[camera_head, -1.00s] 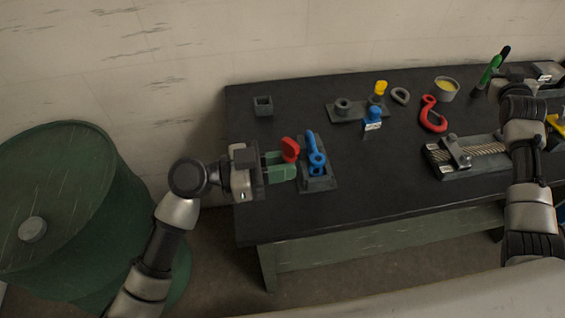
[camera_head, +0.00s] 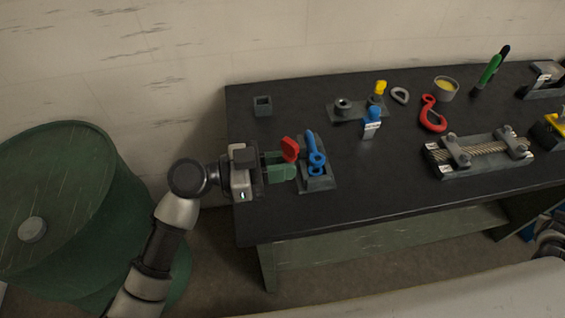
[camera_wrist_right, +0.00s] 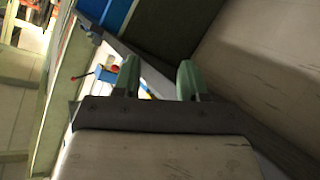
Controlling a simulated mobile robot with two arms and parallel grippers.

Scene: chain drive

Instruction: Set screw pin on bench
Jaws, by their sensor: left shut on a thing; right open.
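My left gripper (camera_head: 292,166) is shut on a red piece with a flat rounded head, which looks like the screw pin (camera_head: 290,149). The head sticks up above the green fingertips; its shank is not visible. The gripper is over the left part of the dark bench (camera_head: 380,190), just left of a blue shackle (camera_head: 313,150) on a small grey stand (camera_head: 317,182). I cannot tell whether the pin touches anything there. My right gripper (camera_wrist_right: 160,78) is open and empty in the right wrist view, away from the bench top.
A square grey socket (camera_head: 263,106), a grey fixture (camera_head: 344,113), a blue-topped piece (camera_head: 372,124), a red hook (camera_head: 430,116), a chain fixture (camera_head: 480,155) and a yellow-filled cup (camera_head: 446,88) are on the bench. The front middle is clear. A green drum (camera_head: 60,210) stands left.

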